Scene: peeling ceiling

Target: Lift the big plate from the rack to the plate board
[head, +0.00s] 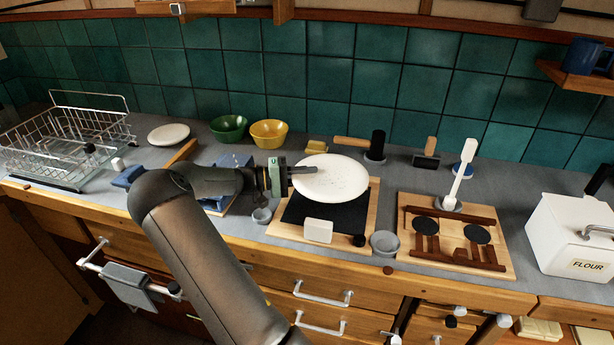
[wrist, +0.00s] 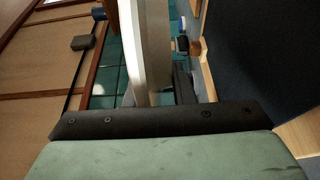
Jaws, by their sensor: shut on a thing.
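The big plate (head: 335,178) is white and speckled. My gripper (head: 304,170) is shut on its left edge in the head view. The plate appears above the back part of a wooden board with a black mat (head: 318,214), apparently the plate board; the plate hides part of it. In the wrist view the plate (wrist: 147,50) shows edge-on, rising from my gripper (wrist: 160,100). I cannot tell whether the plate touches the board. The wire rack (head: 65,140) stands at the far left and holds no plate that I can see.
A small white plate (head: 169,134), green bowl (head: 228,127) and yellow bowl (head: 269,133) stand at the back left. A white block (head: 318,231) and small grey bowl (head: 384,244) are near the board's front. Another wooden board (head: 455,262) and a flour box (head: 573,235) lie right.

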